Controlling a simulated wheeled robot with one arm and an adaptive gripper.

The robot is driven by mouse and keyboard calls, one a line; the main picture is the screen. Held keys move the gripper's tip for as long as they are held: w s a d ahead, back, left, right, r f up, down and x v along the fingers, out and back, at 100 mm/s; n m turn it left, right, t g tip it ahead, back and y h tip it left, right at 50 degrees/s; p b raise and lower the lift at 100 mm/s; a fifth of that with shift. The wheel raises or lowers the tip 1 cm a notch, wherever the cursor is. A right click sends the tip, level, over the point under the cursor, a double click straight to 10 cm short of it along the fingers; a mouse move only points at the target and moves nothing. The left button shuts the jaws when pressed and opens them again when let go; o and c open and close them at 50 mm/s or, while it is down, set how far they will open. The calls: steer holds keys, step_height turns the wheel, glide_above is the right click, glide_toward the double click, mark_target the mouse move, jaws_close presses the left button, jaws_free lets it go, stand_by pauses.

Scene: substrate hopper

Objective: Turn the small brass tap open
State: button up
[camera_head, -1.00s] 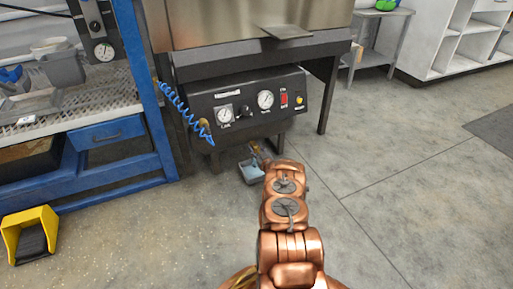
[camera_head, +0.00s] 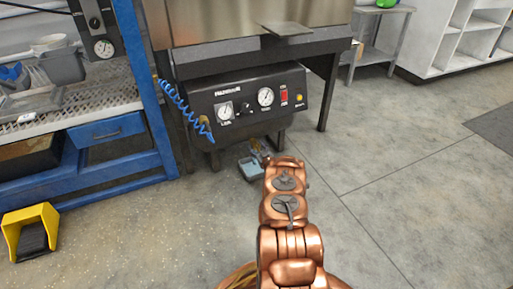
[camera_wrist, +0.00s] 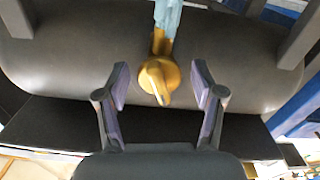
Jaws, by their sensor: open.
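The small brass tap (camera_wrist: 158,76) shows in the wrist view, at the centre, on the side of a dark rounded tank (camera_wrist: 80,60). Its lever (camera_wrist: 161,96) points toward the bottom of the picture. A light blue piece (camera_wrist: 168,16) adjoins the tap's upper end. My gripper (camera_wrist: 160,88) is open, with one finger on each side of the tap and a gap on both sides. I see no contact. In the head view my arm hides the gripper's fingers and the tap cannot be made out clearly.
A black control panel (camera_head: 247,104) with gauges stands under a metal cabinet. A blue-grey tray (camera_head: 251,168) lies on the floor below it. A blue rack (camera_head: 158,105) and a yellow pedal (camera_head: 30,222) are at left. The floor at right is clear.

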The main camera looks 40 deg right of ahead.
steer(key=v, duration=1.1)
steer(key=shift+s+a, duration=0.15)
steer(key=shift+s, duration=0.1)
